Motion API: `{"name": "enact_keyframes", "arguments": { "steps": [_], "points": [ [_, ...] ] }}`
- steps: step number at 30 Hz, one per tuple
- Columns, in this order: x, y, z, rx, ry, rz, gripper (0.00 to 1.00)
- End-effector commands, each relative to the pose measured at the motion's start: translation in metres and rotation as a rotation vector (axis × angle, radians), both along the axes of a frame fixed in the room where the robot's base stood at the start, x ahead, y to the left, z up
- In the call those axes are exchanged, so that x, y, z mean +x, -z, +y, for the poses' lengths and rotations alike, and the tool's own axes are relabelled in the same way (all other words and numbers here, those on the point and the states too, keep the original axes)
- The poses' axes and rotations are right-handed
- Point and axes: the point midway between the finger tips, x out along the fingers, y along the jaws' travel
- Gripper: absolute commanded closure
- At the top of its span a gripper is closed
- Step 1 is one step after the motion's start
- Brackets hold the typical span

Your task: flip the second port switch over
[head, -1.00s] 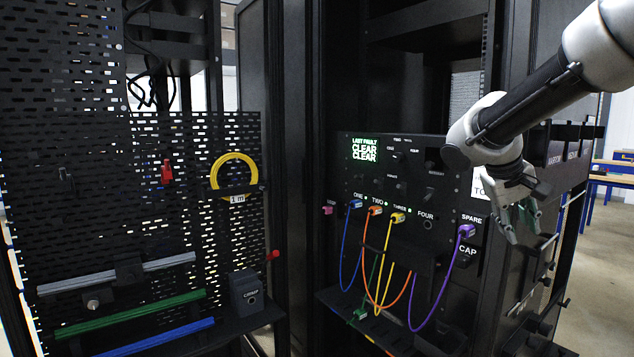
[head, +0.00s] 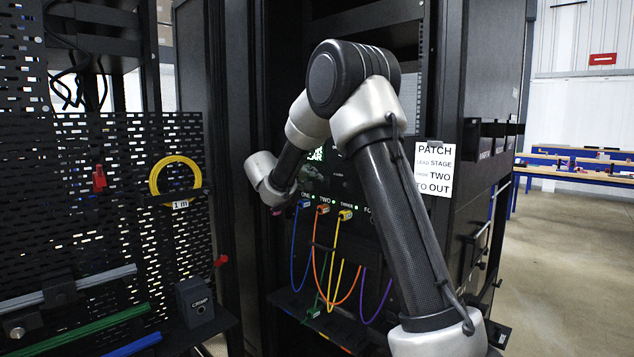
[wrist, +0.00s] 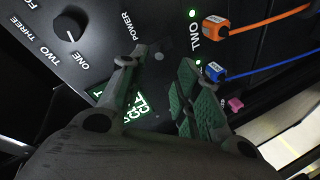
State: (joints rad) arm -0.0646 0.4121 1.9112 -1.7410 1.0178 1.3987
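The black panel fills the top of the wrist view, with the word TWO (wrist: 195,37) beside an orange plug (wrist: 213,26) and a blue plug (wrist: 215,72) near it. A small pale nub (wrist: 159,56) lies between my fingertips near the word POWER; I cannot tell whether it is the second port switch or which way it points. My gripper (wrist: 157,66) is open, its green-padded fingers apart over the panel, with nothing seen held. In the head view my arm hides my gripper and part of the panel.
A round knob (wrist: 70,24) and a lit green display (wrist: 125,108) flank my left finger. Blue, orange and yellow cables (head: 336,260) hang below the ports. A pegboard (head: 120,215) with a yellow coil (head: 157,178) stands left. A PATCH sign (head: 434,168) hangs right.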

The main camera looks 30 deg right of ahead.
Motion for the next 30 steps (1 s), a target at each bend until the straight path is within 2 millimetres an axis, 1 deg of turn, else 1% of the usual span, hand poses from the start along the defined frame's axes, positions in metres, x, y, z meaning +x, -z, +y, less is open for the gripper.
{"name": "enact_keyframes", "arguments": {
  "steps": [4,9,12,15,19,25,26,30],
  "points": [
    [0.011,0.004,-0.012,-0.003,-0.003,-0.007,0.68],
    [0.027,0.012,-0.037,-0.002,-0.002,-0.005,0.68],
    [0.035,0.015,-0.048,-0.003,-0.002,-0.006,0.68],
    [0.040,0.018,-0.056,-0.003,-0.003,-0.005,0.68],
    [0.043,0.019,-0.061,-0.003,-0.004,-0.005,0.68],
    [0.043,0.019,-0.061,-0.003,-0.004,-0.005,0.68],
    [0.043,0.019,-0.061,-0.003,-0.004,-0.005,0.70],
    [0.043,0.019,-0.061,-0.003,-0.004,-0.005,0.95]
  ]
}}
